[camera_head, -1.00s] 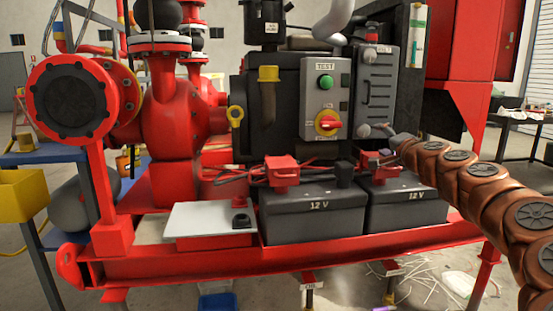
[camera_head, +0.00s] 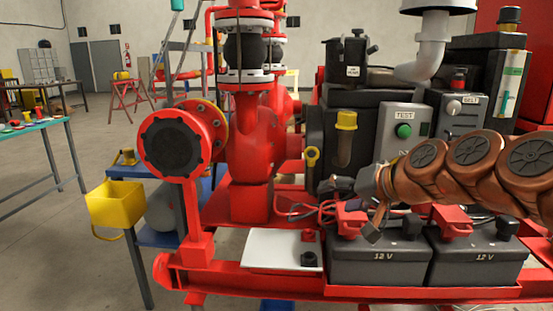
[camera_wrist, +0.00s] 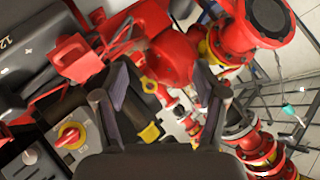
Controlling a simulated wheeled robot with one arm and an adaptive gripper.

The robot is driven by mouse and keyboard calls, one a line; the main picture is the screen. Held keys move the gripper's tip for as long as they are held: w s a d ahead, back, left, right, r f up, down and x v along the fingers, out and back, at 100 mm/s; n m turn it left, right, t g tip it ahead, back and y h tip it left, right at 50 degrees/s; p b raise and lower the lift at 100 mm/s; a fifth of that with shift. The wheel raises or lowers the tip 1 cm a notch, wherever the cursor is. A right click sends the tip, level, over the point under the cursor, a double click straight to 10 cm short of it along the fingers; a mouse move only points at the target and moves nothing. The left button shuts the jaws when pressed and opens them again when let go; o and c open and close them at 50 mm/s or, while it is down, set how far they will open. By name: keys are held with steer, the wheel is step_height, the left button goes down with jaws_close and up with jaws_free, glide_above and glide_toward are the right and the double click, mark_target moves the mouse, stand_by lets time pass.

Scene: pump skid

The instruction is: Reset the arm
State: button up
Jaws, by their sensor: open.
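My copper-coloured arm reaches in from the right in the head view. My gripper (camera_head: 357,208) is in front of the engine, above the left 12 V battery (camera_head: 375,265). In the wrist view its two dark fingers (camera_wrist: 163,100) stand wide apart with nothing between them. The grey control box (camera_head: 403,125) with its green TEST button (camera_head: 404,130) is just behind the arm. Its red-and-yellow switch (camera_wrist: 70,135) shows in the wrist view but is hidden behind my arm in the head view.
Red battery clamps (camera_head: 350,218) and cables lie close below my gripper. The red pump (camera_head: 258,150) with its round flange (camera_head: 172,145) stands left of it. A pale plate (camera_head: 275,250) lies on the red skid frame. Open floor and a yellow bin (camera_head: 115,205) are further left.

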steer(key=s+a+f+n+g+h+p, duration=0.1)
steer(key=s+g+p, duration=0.2)
steer(key=s+p, duration=0.35)
steer(key=s+a+f+n+g+h+p, duration=0.1)
steer(key=s+a+g+h+p, duration=0.15)
steer(key=s, duration=0.65)
steer(key=s+d+g+h+p, duration=0.1)
steer(key=s+d+p, duration=0.2)
steer(key=s, duration=0.3)
steer(key=s+d+g+h+p, duration=0.1)
steer(key=s+d+g+p, duration=0.1)
steer(key=s+p, duration=0.2)
steer(key=s+d+r+g+h+p, duration=0.1)
steer(key=s+d+g+p, duration=0.1)
steer(key=s, duration=0.7)
steer(key=shift+d+p, duration=0.8)
steer(key=shift+p, duration=0.25)
steer(key=shift+g, duration=0.25)
